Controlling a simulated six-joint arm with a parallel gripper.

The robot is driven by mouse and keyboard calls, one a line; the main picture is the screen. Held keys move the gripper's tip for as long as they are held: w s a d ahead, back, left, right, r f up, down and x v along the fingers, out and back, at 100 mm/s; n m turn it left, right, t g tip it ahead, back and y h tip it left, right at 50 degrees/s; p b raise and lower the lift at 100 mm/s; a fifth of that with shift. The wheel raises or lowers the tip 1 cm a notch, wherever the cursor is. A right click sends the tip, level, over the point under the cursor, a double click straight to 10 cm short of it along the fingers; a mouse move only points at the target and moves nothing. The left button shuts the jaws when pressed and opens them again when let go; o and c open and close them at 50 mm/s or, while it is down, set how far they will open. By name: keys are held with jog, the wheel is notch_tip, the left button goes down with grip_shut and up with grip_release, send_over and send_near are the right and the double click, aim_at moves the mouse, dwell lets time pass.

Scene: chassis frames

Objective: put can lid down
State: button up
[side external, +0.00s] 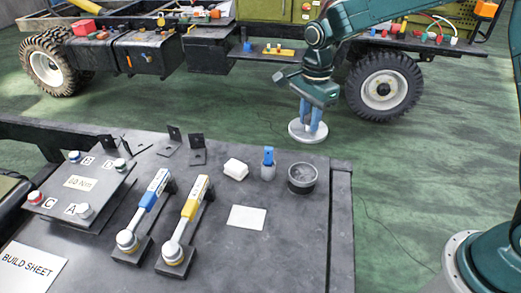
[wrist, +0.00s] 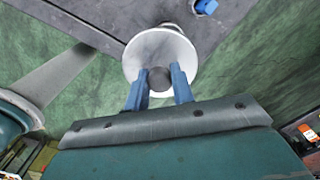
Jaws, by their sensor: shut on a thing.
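The can lid (side external: 308,132) is a pale round disc with a dark round knob, and it hangs level under my gripper (side external: 312,118). In the wrist view my gripper (wrist: 160,78) has its two blue fingers on either side of the knob, shut on the lid (wrist: 158,48). In the side view the lid appears just beyond the far right edge of the table. The open dark can (side external: 302,180) stands upright on the table near that corner, apart from the lid. In the wrist view something round shows partly behind the lid's top edge; the rest is hidden.
Left of the can stand a blue-topped grey bottle (side external: 268,165) and a white block (side external: 236,169). A white card (side external: 246,217), two torque wrenches in holders and a lettered plate (side external: 82,190) lie further left. The table (side external: 300,245) is bare at front right. A chassis with wheels (side external: 385,90) stands behind.

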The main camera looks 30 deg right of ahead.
send_over(297, 216)
notch_tip(297, 216, down, 4)
jog(key=shift+f, duration=0.15)
jog(key=shift+f, duration=0.1)
notch_tip(297, 216, down, 16)
jog(key=shift+f, duration=0.1)
dwell(0.4)
jog(key=shift+f, duration=1.8)
jog(key=shift+f, duration=0.15)
jog(key=o, duration=1)
